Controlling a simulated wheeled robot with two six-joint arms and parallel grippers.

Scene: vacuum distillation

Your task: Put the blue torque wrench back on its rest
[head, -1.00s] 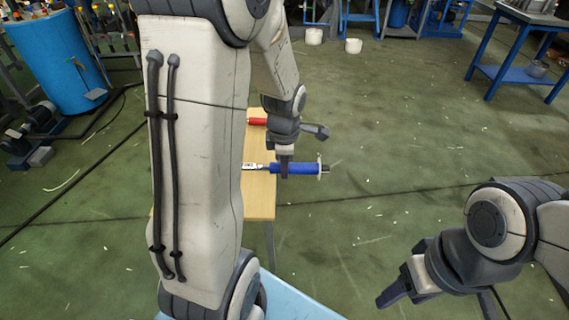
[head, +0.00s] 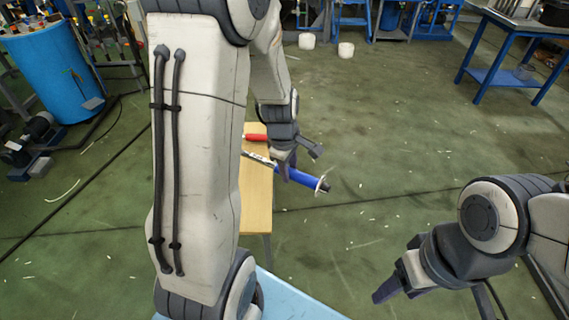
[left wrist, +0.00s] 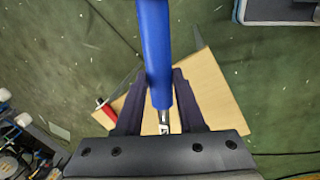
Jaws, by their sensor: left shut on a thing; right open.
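The blue torque wrench (head: 302,178) has a blue handle with a pale disc near its end and a metal shaft. My left gripper (head: 283,170) is shut on it near the inner end of the handle. In the head view the wrench tilts, its handle end lower to the right. In the left wrist view the wrench's blue handle (left wrist: 155,50) runs up between the fingers of my left gripper (left wrist: 152,92). My right gripper (head: 384,292) is open and empty at the lower right. I cannot make out the rest; my left arm hides much of the table.
A small wooden table (head: 257,205) stands below the wrench, with a red-handled tool (head: 255,137) on it. The red handle also shows in the left wrist view (left wrist: 107,108). A light blue surface (head: 290,300) is at the bottom.

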